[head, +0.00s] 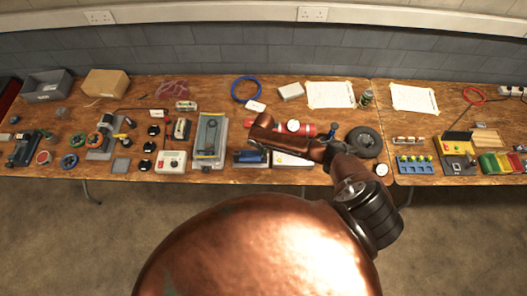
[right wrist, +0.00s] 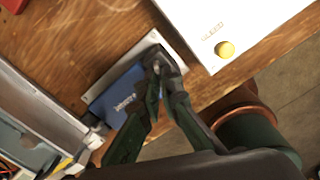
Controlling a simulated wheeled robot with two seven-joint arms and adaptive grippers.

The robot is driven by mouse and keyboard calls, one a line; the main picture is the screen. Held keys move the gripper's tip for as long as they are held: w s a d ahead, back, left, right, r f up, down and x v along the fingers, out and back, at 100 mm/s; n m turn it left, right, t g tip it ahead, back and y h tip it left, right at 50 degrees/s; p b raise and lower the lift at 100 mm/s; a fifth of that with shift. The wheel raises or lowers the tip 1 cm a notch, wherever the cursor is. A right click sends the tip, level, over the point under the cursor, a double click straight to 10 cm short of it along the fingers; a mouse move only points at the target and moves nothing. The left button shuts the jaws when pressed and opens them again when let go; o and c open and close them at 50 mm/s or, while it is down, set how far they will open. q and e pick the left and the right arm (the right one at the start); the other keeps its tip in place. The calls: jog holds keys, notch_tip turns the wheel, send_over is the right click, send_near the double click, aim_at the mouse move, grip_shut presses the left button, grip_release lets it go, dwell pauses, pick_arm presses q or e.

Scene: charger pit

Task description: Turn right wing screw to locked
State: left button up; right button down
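A blue device (right wrist: 118,98) with white lettering sits on a pale plate in the right wrist view; it also shows in the head view (head: 248,157), partly behind my arm. The right wing screw (right wrist: 157,62), small and metallic, is at the device's upper right end. My right gripper (right wrist: 163,72) has its two dark fingers drawn together around it, and they cover much of it. The wing's exact angle is hard to tell. A second metal screw (right wrist: 97,133) shows at the device's lower left end. My left gripper is in neither view.
A white box with a yellow button (right wrist: 225,49) stands close to the right of the device. A grey tray (head: 210,137) stands to its left. A red cylinder and a dark wheel (head: 364,142) lie to the right. The table's front edge is close by.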

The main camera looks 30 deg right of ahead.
jog(key=m+p, duration=0.2)
jog(key=m, duration=0.4)
jog(key=shift+a+r+p, duration=0.1)
jog(key=shift+p, duration=0.25)
jog(key=m+p, duration=0.1)
jog(key=m, duration=0.2)
jog(key=shift+m, duration=0.4)
jog(key=shift+m+p, duration=0.65)
jog(key=shift+m, duration=0.85)
jog(key=c, duration=2.2)
grip_release()
jog(key=shift+o, duration=0.2)
notch_tip(320, 180, up, 12)
